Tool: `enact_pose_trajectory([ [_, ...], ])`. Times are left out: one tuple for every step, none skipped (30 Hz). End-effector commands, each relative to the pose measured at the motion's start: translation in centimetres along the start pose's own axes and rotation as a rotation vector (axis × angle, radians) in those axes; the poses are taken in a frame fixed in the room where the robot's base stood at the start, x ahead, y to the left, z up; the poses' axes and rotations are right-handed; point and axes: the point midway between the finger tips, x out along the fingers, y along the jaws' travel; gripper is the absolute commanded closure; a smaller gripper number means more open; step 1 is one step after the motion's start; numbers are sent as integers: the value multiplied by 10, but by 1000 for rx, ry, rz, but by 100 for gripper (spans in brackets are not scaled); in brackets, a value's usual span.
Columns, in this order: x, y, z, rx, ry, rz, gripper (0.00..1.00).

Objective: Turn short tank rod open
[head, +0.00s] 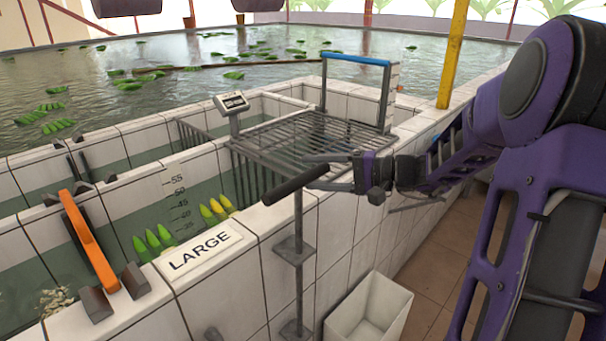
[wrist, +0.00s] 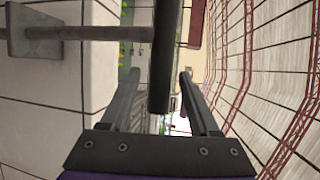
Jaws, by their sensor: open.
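A vertical grey metal rod (head: 299,255) runs down the tiled outer wall of the tank labelled LARGE. A dark cylindrical handle (head: 290,187) sticks out sideways from its top. I cannot tell from the label whether this is the short tank rod. My gripper (head: 307,172) is open, its fingers pointing left at the near right end of the handle. In the wrist view the handle (wrist: 167,45) shows between the two spread fingers, its end toward the palm. The grey shaft (wrist: 90,33) runs left from it to a bracket. Contact with the fingers cannot be told.
A slatted metal rack (head: 315,140) with a blue-topped frame stands just behind my gripper. A white bin (head: 370,310) stands on the floor below. An orange handle (head: 80,235) crosses the tank at left. Floor right of the wall is partly clear.

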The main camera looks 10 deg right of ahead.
Motion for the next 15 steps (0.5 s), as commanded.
enact_pose_trajectory([
  [9, 0, 0, 1, -2, -1, 38],
  [13, 1, 0, 0, -1, -1, 38],
  [18, 1, 0, 0, -1, 0, 38],
  [21, 0, 0, 0, -2, 0, 38],
  [24, 0, 0, 0, -2, -1, 38],
  [27, 0, 0, 0, 0, -1, 38],
  [28, 0, 0, 1, 1, -1, 38],
  [30, 0, -1, 1, 1, -1, 38],
  [31, 0, -1, 1, 1, -1, 38],
  [32, 0, -1, 1, 2, -1, 38],
  [32, 0, -1, 1, 2, -1, 38],
  [32, 0, -1, 1, 1, 0, 38],
  [33, 0, -1, 1, 2, 0, 38],
  [32, 0, 0, 1, 1, 0, 38],
  [32, 0, -1, 1, 1, 0, 38],
])
